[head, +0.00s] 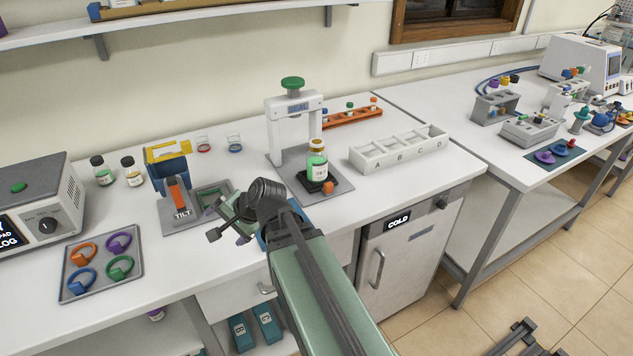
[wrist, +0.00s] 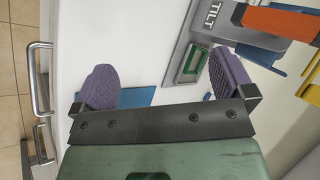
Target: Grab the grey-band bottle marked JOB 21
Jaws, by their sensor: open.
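No bottle in view can be read as JOB 21, and I cannot make out a grey band. A bottle with green contents and a yellow-orange cap (head: 317,160) stands upright on the SEAL press. A dark-capped green bottle (head: 103,174) and an amber one (head: 132,174) stand at the back left. My gripper (head: 222,222) is open and empty over the bench's front part, beside the TILT stand (head: 181,213).
The SEAL press (head: 293,103) stands behind my arm. A white rack marked A to D (head: 398,150) is right of it. A grey tray with coloured rings (head: 102,270) and a grey instrument (head: 40,205) are at left. The COLD cabinet (head: 405,245) is under the bench.

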